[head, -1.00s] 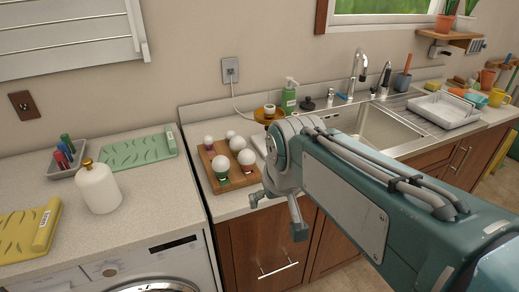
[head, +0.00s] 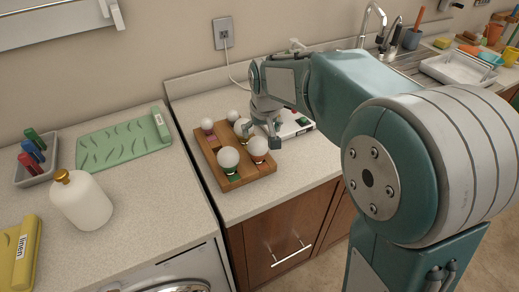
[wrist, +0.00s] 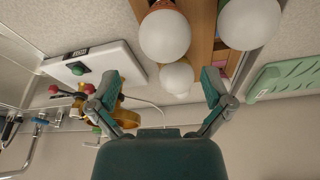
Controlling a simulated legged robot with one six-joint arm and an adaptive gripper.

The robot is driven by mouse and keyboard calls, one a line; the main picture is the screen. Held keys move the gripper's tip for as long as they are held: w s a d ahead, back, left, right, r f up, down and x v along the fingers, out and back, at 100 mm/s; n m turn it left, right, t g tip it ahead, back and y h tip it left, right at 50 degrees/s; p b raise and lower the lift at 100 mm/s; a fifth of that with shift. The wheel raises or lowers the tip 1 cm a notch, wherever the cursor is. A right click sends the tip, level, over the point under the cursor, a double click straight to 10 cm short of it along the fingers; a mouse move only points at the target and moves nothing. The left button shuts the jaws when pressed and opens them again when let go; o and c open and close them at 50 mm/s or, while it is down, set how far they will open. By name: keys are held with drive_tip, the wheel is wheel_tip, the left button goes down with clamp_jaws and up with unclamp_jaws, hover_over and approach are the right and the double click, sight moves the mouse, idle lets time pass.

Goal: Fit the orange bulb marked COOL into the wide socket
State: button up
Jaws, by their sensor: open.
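Several white globe bulbs with coloured bases stand on a wooden tray (head: 243,178). The front right bulb (head: 257,148) has an orange-red base; it also shows in the wrist view (wrist: 165,36). No COOL marking is readable. My gripper (head: 274,135) is open and empty, just right of the back bulbs. In the wrist view my open fingers (wrist: 162,78) lie to either side of a smaller white bulb (wrist: 177,78) in the picture; I cannot tell whether they touch it. A white board (head: 296,124) lies behind my gripper. I cannot pick out the wide socket.
An amber stand (wrist: 124,112) shows in the wrist view, partly behind a finger. A white bottle (head: 80,200), a green mat (head: 124,144) and a pen tray (head: 38,165) are on the left counter. The sink is at the back right. The counter in front of the tray is clear.

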sight(258, 140)
drive_tip(key=shift+w+a+f, duration=0.15)
drive_tip(key=shift+a+f, duration=0.1)
drive_tip(key=shift+f, duration=0.5)
drive_tip(key=x, duration=0.5)
drive_tip(key=c, duration=1)
